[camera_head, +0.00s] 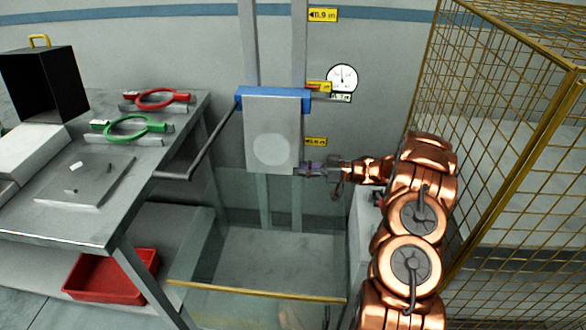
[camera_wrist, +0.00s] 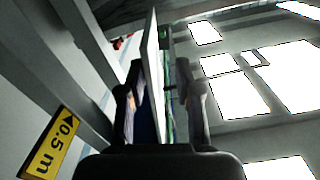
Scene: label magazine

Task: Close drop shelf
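A flat grey panel (camera_head: 270,135) with a blue bar (camera_head: 272,98) along its top hangs upright on two vertical wall rails; it is the likeliest drop shelf, but I cannot tell for sure. My gripper (camera_head: 313,170) is at the panel's lower right corner. In the wrist view, a thin pale panel edge (camera_wrist: 152,50) stands between the two fingers of my gripper (camera_wrist: 160,95). A gap seems to show beside the edge, so the fingers look open around it. Contact with the panel is hard to make out.
Yellow height labels (camera_head: 322,15) and a round gauge (camera_head: 342,78) are on the wall. A bench (camera_head: 85,222) with red and green rings stands left; a red bin (camera_head: 110,278) is below. A yellow mesh cage (camera_head: 520,150) stands right. A yellow-edged clear panel (camera_head: 255,293) is in front.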

